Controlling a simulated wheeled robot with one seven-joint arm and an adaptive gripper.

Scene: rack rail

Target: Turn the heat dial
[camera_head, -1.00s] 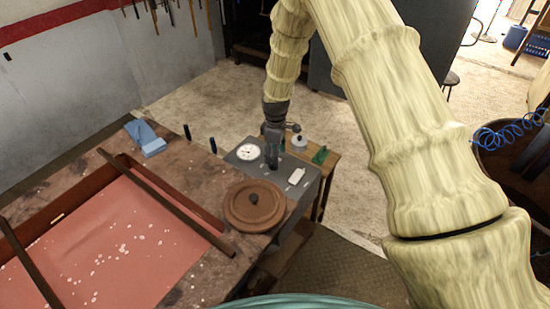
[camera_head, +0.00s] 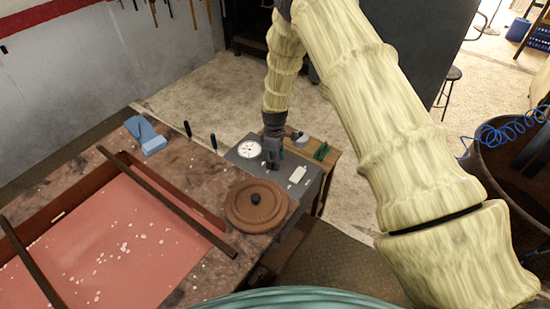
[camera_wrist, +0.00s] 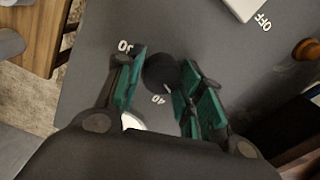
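The heat dial is a dark round knob (camera_wrist: 160,72) on the grey control box (camera_head: 246,176). White numbers, with 40 readable, are printed around it in the wrist view. My gripper (camera_head: 272,163) points down at the box top in the head view, and it hides most of the knob there. In the wrist view the two green-padded fingers of my gripper (camera_wrist: 163,78) stand apart on either side of the knob. The right pads look very close to it or touching. I cannot tell whether both fingers press on it.
A white round gauge (camera_head: 249,149) and a white switch (camera_head: 298,174) are on the same box. A brown round lid (camera_head: 257,205) lies in front. The workbench (camera_head: 185,170) with a red tray is to the left. A small wooden table (camera_head: 326,160) stands behind.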

